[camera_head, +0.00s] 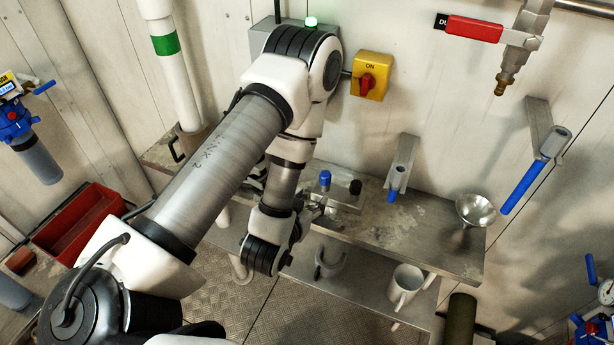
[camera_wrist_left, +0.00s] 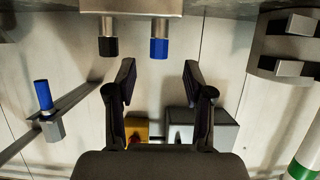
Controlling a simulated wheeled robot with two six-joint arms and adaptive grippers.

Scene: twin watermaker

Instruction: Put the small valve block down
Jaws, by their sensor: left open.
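The small valve block (camera_head: 345,200) is a grey metal block with a blue knob (camera_head: 325,178) and a black knob (camera_head: 355,187). It rests on the steel shelf (camera_head: 430,240) against the back wall. My left gripper (camera_head: 314,212) is at the block's near left side, partly hidden by my wrist. In the left wrist view the valve block (camera_wrist_left: 130,6) is at the top edge, mostly cut off, its knobs pointing down the picture. There my left gripper (camera_wrist_left: 157,72) is open, with nothing between its fingers, and the fingertips look short of the block. My right gripper is not in view.
A metal funnel (camera_head: 475,210) stands at the shelf's right end, and a white mug (camera_head: 403,286) is on the lower level. A yellow switch box (camera_head: 370,77) is above. Bare shelf lies between block and funnel.

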